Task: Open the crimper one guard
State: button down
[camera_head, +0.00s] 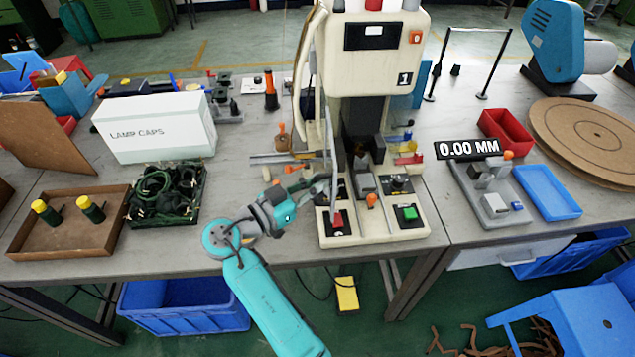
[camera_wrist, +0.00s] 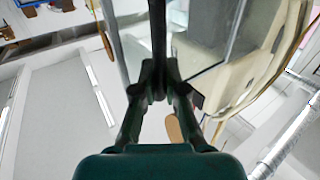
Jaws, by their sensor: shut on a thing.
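The crimper one (camera_head: 372,75) is a cream machine marked "1", standing on the table in the middle of the head view. A thin upright guard edge (camera_head: 331,135) shows at the left of its work opening. In the wrist view a clear, dark-framed guard panel (camera_wrist: 205,85) stands to the right of a dark upright bar (camera_wrist: 158,35). My gripper (camera_head: 326,186) is at the low left front of the crimper. In the wrist view my gripper (camera_wrist: 160,92) is shut on the dark bar, which looks like the guard's handle. The contact is too small to make out in the head view.
A red button (camera_head: 338,219) and a green button (camera_head: 409,213) sit on the crimper's base, close to my gripper. A white lamp caps box (camera_head: 150,130) and a bin of dark cables (camera_head: 166,192) stand to the left. A gauge fixture (camera_head: 490,190) stands to the right.

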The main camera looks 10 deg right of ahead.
jog(key=shift+f, duration=0.1)
jog(key=c, duration=1.2)
grip_release()
jog(key=v, duration=1.2)
jog(key=shift+a, duration=0.1)
